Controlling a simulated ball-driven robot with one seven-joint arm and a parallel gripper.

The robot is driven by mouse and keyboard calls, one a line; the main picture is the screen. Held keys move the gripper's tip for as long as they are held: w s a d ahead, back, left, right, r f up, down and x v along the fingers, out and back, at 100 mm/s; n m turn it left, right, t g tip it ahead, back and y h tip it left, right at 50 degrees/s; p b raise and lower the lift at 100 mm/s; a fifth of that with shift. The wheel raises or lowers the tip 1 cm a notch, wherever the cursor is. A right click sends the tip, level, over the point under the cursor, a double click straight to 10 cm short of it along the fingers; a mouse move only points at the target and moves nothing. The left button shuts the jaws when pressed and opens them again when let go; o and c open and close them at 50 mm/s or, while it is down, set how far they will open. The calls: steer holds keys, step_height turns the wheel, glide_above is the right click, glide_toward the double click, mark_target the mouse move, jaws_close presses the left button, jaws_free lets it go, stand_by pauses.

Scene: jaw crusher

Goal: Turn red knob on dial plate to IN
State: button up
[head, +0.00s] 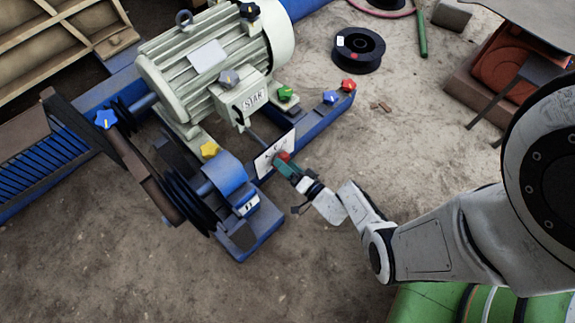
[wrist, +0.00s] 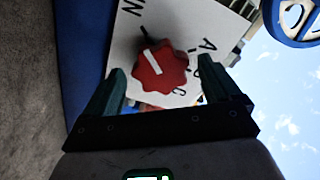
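The red knob (wrist: 160,70) is lobed, with a white line across its face, on the white dial plate (wrist: 190,30). In the wrist view the line slants toward the upper left. The letters "IN" stand at the upper left of the plate, with other letters at the right, partly hidden. My gripper (wrist: 162,78) is open, one teal finger on each side of the knob, with a small gap on both sides. In the head view the knob (head: 285,156) shows at the tip of my gripper (head: 284,165), in front of the plate (head: 263,163).
A cream motor (head: 215,65) stands behind the plate on a blue frame (head: 325,120). Colored star knobs, including yellow (head: 209,149), green (head: 286,92) and red (head: 349,85), are around it. A black spool (head: 358,50) lies on the ground. Bare ground lies in front.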

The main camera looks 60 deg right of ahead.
steer(key=shift+s, duration=0.1)
steer(key=p+v, duration=0.1)
steer(key=v, duration=0.9)
steer(key=shift+s+p, duration=0.3)
steer(key=shift+p, duration=0.05)
steer(key=shift+a+r, duration=0.1)
